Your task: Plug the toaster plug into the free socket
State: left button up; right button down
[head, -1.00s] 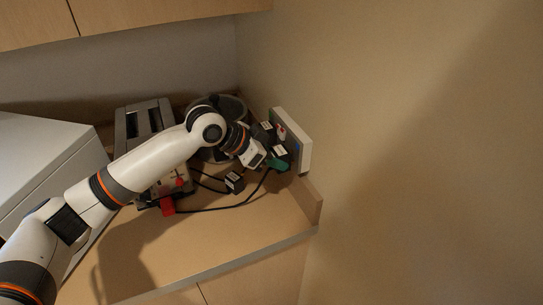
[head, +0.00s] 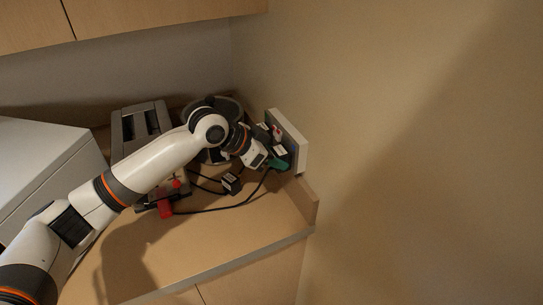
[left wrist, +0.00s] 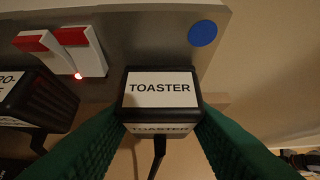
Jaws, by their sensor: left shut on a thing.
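My left gripper (head: 275,160) has green fingers and is shut on the toaster plug (head: 280,151), at the face of the wall socket panel (head: 298,150). In the left wrist view the black plug with its white TOASTER label (left wrist: 160,92) sits between the fingers, its cord hanging down. It covers part of the panel (left wrist: 150,35) below a blue dot (left wrist: 202,33). The socket behind it is hidden, and I cannot tell whether the plug touches the panel or is in it. The toaster (head: 140,125) stands partly behind my arm. My right gripper is not in view.
Another labelled black plug (left wrist: 38,100) is at the panel, left of mine, below two red-and-white switches (left wrist: 62,50), with a red light lit. A loose black plug (head: 232,183) lies on the counter (head: 225,225) among cords. A grey pot (head: 232,106) stands behind my wrist.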

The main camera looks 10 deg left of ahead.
pick_arm(q)
jog(key=o, duration=0.7)
jog(key=shift+w+d+r, duration=0.1)
jog(key=shift+d+r, duration=0.05)
jog(key=o, duration=0.5)
jog(key=shift+w+d, duration=0.15)
jog(key=shift+d, duration=0.05)
jog(key=shift+a, duration=0.1)
